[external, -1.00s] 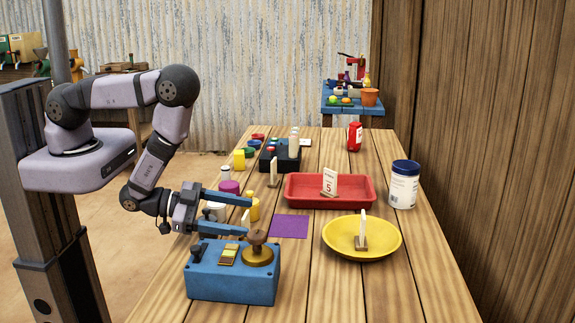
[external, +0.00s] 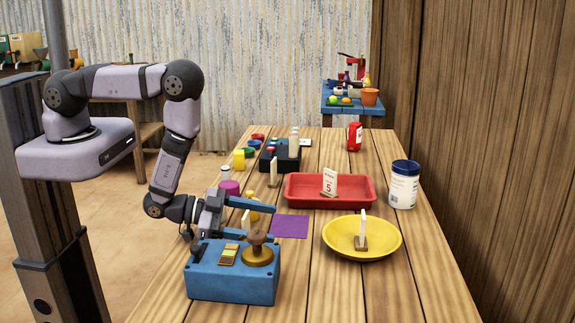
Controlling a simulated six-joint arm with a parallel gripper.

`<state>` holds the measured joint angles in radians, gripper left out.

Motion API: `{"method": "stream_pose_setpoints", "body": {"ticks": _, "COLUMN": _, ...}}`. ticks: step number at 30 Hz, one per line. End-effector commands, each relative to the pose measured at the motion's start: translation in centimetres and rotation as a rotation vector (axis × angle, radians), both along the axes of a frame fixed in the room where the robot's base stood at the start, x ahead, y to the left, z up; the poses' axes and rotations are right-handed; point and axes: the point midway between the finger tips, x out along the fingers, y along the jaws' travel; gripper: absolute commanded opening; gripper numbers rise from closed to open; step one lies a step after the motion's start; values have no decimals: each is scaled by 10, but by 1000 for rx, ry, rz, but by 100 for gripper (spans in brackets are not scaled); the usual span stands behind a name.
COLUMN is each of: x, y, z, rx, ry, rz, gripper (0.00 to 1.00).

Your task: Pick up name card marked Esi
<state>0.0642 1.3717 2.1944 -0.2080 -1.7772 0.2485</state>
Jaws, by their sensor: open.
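Several pale upright cards stand on the table, and I cannot read the name Esi on any of them. One thin card (external: 246,217) shows edge-on by my gripper, behind the blue box; I cannot tell whether it is between the fingers. Another card (external: 273,172) stands farther back. A card on a wooden foot (external: 362,232) stands in the yellow dish, and a card with a 5 (external: 330,184) stands in the red tray. My gripper (external: 273,223) is open, low behind the blue box, with its blue fingers pointing right.
The blue box (external: 205,284) with a brown knob is in front of my gripper. The yellow dish (external: 340,248), red tray (external: 299,196) and white tub (external: 403,187) are to the right. A purple mat (external: 291,227) lies flat near my fingertips. The front right tabletop is clear.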

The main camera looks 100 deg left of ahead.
Motion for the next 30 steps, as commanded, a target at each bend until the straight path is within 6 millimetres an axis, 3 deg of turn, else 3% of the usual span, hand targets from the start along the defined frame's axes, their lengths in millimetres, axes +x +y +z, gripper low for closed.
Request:
{"method": "stream_pose_setpoints", "body": {"ticks": 5, "x": 0, "y": 0, "z": 0, "rx": 0, "ry": 0, "rz": 0, "gripper": 64}}
{"method": "stream_pose_setpoints", "body": {"ticks": 10, "x": 0, "y": 0, "z": 0, "rx": 0, "ry": 0, "rz": 0, "gripper": 24}}
{"method": "stream_pose_setpoints", "body": {"ticks": 23, "x": 0, "y": 0, "z": 2, "rx": 0, "ry": 0, "rz": 0, "gripper": 24}}
{"method": "stream_pose_setpoints", "body": {"ticks": 24, "x": 0, "y": 0, "z": 3, "rx": 0, "ry": 0, "rz": 0, "gripper": 20}}
{"method": "stream_pose_setpoints", "body": {"ticks": 30, "x": 1, "y": 0, "z": 13, "rx": 0, "ry": -2, "rz": 0, "gripper": 19}}
